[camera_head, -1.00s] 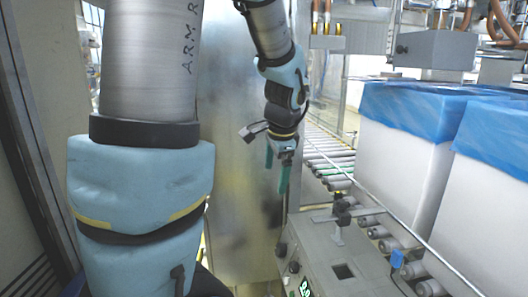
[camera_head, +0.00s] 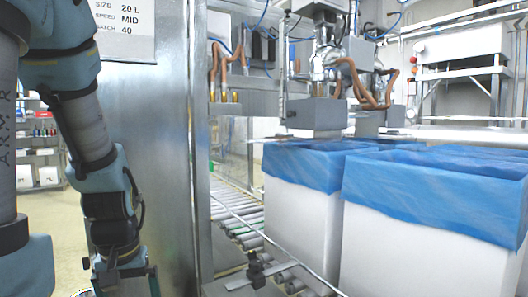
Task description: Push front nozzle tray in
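My gripper (camera_head: 128,288) hangs at the lower left, in front of the metal panel. Its teal fingers stand apart with nothing seen between them; their tips are cut off by the bottom edge. A grey box-shaped nozzle unit (camera_head: 315,113) with copper hoses hangs over the nearest blue-lined boxes. A thin flat plate (camera_head: 312,134), which may be the front nozzle tray, shows just under it. I cannot tell how far in it sits. My gripper is well left of and below it, not touching it.
White boxes with blue liners (camera_head: 398,235) stand on the right. A roller conveyor (camera_head: 235,215) with a guide rail runs beside them. A tall metal panel (camera_head: 165,150) with a sign (camera_head: 124,27) stands between my arm and the conveyor. Shelves (camera_head: 38,150) are at the far left.

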